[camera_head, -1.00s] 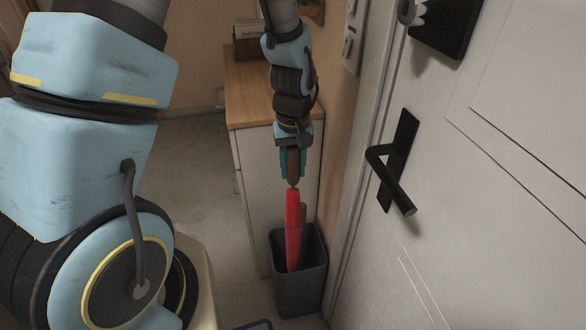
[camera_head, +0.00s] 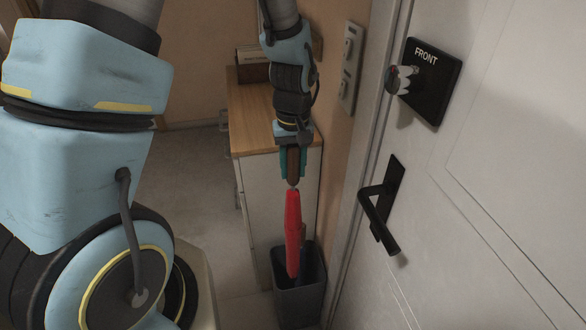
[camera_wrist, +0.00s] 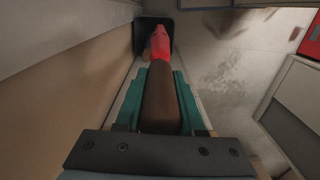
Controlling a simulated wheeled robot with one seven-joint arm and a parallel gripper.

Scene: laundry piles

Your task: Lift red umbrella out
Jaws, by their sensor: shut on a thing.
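The red umbrella (camera_head: 293,230) hangs upright, its brown handle uppermost. My gripper (camera_head: 292,172) is shut on the brown handle, teal fingers on both sides. The umbrella's lower end overlaps the opening of the dark grey bin (camera_head: 300,306). I cannot tell whether its tip is still inside or just above the rim. In the wrist view the handle (camera_wrist: 160,100) runs between my fingers to the red canopy (camera_wrist: 160,45), with the dark bin (camera_wrist: 142,32) beyond. Another brownish item (camera_head: 303,238) stands partly hidden behind the umbrella.
A white cabinet with a wooden top (camera_head: 252,115) stands behind the bin. A white door with a black handle (camera_head: 384,210) is close on the right, beside a wall switch panel (camera_head: 350,70). Open floor (camera_head: 195,170) lies left of the cabinet.

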